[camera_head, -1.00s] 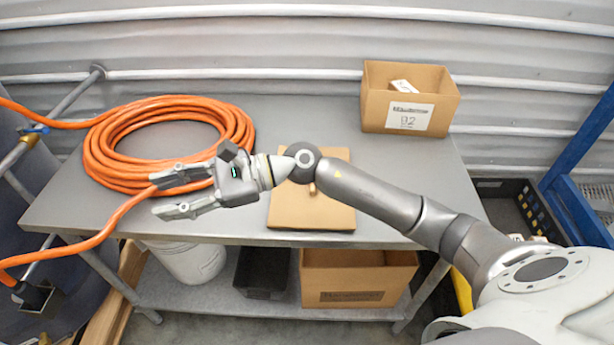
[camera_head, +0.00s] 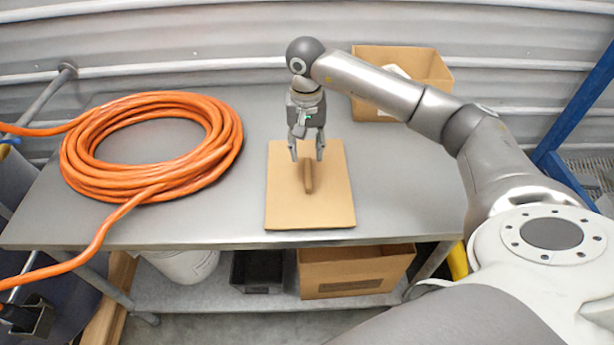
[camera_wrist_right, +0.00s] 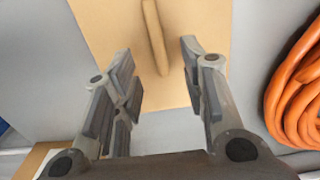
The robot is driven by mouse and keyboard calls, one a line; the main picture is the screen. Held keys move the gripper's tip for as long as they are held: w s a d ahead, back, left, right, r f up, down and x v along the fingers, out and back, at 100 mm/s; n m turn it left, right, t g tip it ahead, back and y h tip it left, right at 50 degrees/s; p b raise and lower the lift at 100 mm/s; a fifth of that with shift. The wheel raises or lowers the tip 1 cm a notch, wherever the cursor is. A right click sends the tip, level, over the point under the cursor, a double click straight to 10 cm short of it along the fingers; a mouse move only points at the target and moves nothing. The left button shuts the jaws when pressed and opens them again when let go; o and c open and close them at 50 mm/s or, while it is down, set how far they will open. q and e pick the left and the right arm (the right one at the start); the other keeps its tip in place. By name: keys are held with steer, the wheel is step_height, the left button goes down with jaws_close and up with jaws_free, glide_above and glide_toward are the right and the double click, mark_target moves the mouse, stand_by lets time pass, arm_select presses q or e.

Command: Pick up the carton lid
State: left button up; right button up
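The carton lid (camera_head: 285,200) is a flat tan cardboard panel lying on the grey metal table, near its front edge. A brown bar-shaped handle (camera_head: 308,178) stands along its middle. My right gripper (camera_head: 307,158) points down above the far part of the lid, its fingers apart on either side of the handle's line. In the right wrist view the gripper (camera_wrist_right: 158,70) is open and empty, and the handle (camera_wrist_right: 154,35) lies ahead between the fingertips, with the lid (camera_wrist_right: 208,22) beneath. My left gripper is not in view.
A coiled orange hose (camera_head: 85,180) covers the table's left part. An open cardboard box (camera_head: 437,72) stands at the back right, partly behind my arm. Below, a shelf holds another open carton (camera_head: 355,275), a black bin (camera_head: 257,272) and a white bucket (camera_head: 190,265).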

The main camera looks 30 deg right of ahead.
mark_target(308, 172)
step_height(308, 172, down, 3)
steer(key=shift+r+p, duration=0.2)
steer(key=shift+p, duration=0.1)
steer(key=shift+f, duration=0.2)
steer(key=f+p, duration=0.2)
steer(key=f, duration=0.2)
steer(key=shift+s+d+p, duration=0.1)
steer(key=shift+s+p, duration=0.2)
steer(key=shift+p, duration=0.1)
steer(key=shift+w+f, duration=0.1)
steer(key=shift+f, duration=0.25)
jaws_close()
